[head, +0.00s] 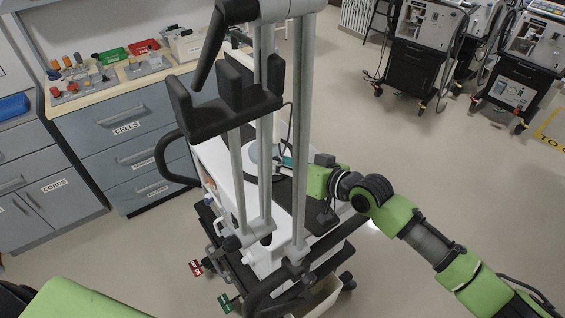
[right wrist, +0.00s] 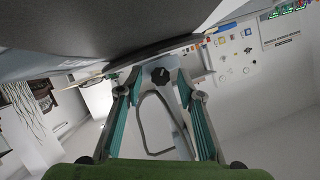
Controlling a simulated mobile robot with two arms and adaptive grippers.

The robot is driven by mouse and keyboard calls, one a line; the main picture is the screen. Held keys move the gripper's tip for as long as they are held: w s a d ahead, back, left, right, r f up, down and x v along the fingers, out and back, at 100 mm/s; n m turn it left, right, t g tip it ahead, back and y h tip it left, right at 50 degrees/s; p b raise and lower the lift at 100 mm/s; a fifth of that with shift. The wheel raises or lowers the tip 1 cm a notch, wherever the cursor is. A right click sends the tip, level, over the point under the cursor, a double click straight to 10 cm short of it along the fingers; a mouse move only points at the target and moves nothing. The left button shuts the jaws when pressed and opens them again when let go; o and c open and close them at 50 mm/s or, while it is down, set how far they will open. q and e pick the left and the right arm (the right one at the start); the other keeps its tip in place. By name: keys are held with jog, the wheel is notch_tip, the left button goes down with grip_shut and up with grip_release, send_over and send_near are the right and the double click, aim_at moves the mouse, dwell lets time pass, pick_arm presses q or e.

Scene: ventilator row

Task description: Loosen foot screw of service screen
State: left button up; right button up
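In the head view my right gripper (head: 284,161) reaches from the right in behind the grey posts of the ventilator cart (head: 235,190). The cart's posts partly cover the fingers there, and the screw cannot be made out. My left gripper is not in view.
The cart's upright posts (head: 300,130) and black handle (head: 180,165) stand close to my right gripper. Drawer cabinets (head: 125,130) stand at left.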

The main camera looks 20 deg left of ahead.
jog(key=c, duration=0.9)
grip_shut()
jog(key=shift+r+n+p, duration=0.2)
jog(key=shift+n+p, duration=0.1)
jog(key=shift+p, duration=0.45)
jog(key=shift+s+a+n+t+h+p, duration=0.15)
jog(key=shift+n+t+h+p, duration=0.3)
jog(key=shift+n+p, duration=0.45)
jog(key=shift+s+n+t+h+p, duration=0.1)
jog(key=shift+n+t+h+p, duration=0.35)
jog(key=shift+p, duration=0.3)
jog(key=shift+f+n+t, duration=0.2)
jog(key=shift+n+t, duration=0.3)
jog(key=shift+n, duration=0.35)
